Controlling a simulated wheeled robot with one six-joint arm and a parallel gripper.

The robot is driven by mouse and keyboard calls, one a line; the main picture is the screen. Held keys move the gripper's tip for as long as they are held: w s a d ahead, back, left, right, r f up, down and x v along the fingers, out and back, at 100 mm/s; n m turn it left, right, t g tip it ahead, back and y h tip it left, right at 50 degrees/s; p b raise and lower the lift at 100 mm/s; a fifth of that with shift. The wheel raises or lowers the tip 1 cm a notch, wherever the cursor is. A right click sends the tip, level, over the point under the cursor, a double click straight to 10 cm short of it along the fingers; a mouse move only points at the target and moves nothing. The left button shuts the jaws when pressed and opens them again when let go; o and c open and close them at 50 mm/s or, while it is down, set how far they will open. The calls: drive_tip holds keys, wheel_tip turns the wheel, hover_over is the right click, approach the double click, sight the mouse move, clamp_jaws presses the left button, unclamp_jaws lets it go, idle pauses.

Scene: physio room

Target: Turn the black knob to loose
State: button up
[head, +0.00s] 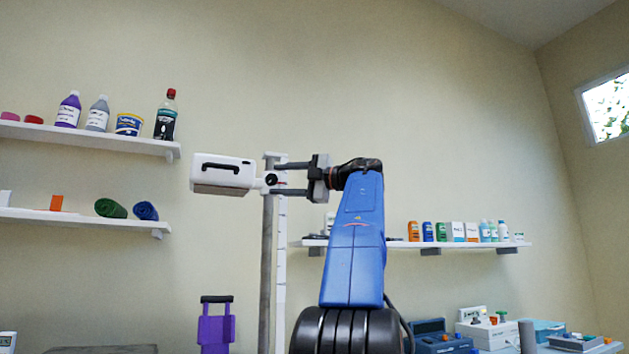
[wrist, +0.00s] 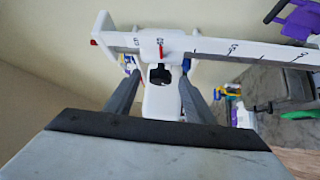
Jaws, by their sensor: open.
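The black knob (head: 271,179) sits on the white collar of a carriage on an upright column, with a white box-shaped head (head: 223,173) to its left. In the wrist view the knob (wrist: 160,75) is dark and lies between my two fingers, in front of a white body. My gripper (head: 278,179) is open, one finger above and one below the knob in the head view. A gap seems to show on each side of the knob in the wrist view; contact is not visible. The knob's turn position is too small to tell.
The white column (wrist: 235,48) carries scale marks and a red pointer (wrist: 161,50). Shelves with bottles stand left (head: 90,137) and right (head: 465,245). The wall around the white head is clear.

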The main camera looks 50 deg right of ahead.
drive_tip(key=v, duration=1.6)
idle(0.3)
